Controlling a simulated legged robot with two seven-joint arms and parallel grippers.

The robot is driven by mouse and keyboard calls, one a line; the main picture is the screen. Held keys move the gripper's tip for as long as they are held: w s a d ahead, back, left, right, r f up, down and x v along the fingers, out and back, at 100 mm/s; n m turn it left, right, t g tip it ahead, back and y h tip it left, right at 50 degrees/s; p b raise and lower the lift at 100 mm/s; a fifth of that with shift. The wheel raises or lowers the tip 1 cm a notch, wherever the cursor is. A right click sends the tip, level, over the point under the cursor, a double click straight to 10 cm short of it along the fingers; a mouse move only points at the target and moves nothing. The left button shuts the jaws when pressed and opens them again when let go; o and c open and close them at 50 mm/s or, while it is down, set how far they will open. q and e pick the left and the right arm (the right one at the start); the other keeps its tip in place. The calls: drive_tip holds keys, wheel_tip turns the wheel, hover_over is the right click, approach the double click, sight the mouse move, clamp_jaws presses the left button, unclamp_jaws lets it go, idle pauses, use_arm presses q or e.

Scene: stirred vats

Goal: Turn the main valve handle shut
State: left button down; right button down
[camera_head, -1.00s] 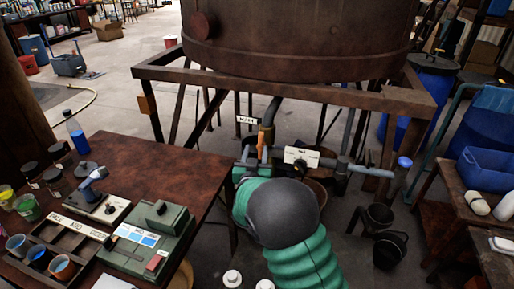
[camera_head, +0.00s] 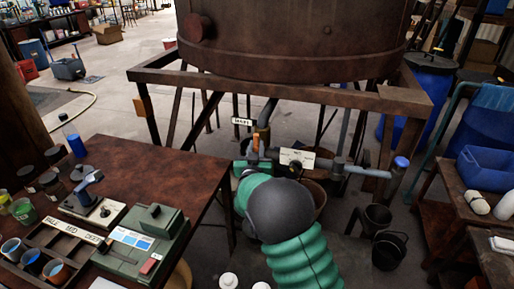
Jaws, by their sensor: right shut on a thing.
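The pipework below the rusty vat (camera_head: 300,40) carries an upright orange handle (camera_head: 255,145), which I take for the main valve handle. A small white label (camera_head: 242,121) is above it, too small to read surely. My right arm, green with a dark grey joint, reaches up to the pipe from below. My right gripper (camera_head: 246,166) is at the base of the orange handle and shut on it; the arm hides much of the grip. A second white label (camera_head: 297,158) is on the pipe to the right. My left gripper is not in view.
A brown table (camera_head: 160,170) stands left of the pipe, with a green box (camera_head: 145,236), cups and jars. The vat's rusty frame (camera_head: 300,88) crosses above. Black buckets (camera_head: 388,250) stand on the floor at right. A blue crate (camera_head: 487,168) sits on the right table.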

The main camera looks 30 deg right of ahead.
drive_tip(key=shift+b, duration=0.3)
drive_tip(key=shift+f+m+b, duration=0.2)
drive_tip(key=shift+m+b, duration=0.3)
drive_tip(key=shift+b, duration=0.1)
drive_tip(key=m+h+b, duration=0.1)
drive_tip(key=m+b, duration=0.4)
drive_tip(key=m+h+b, duration=0.1)
drive_tip(key=m+b, duration=0.4)
drive_tip(key=b, duration=0.1)
drive_tip(key=m+h+b, duration=0.1)
drive_tip(key=m+b, duration=0.4)
drive_tip(key=shift+f+m+h+b, duration=0.15)
drive_tip(key=shift+m+h+b, duration=0.15)
drive_tip(key=shift+r+m+g+h+b, duration=0.2)
drive_tip(key=shift+m+g+h+b, duration=0.2)
drive_tip(key=shift+m+b, duration=1.1)
drive_tip(key=shift+m, duration=0.5)
drive_tip(key=c, duration=1.7)
unclamp_jaws()
drive_tip(key=o, duration=0.4)
drive_tip(key=shift+w+d+f, duration=0.15)
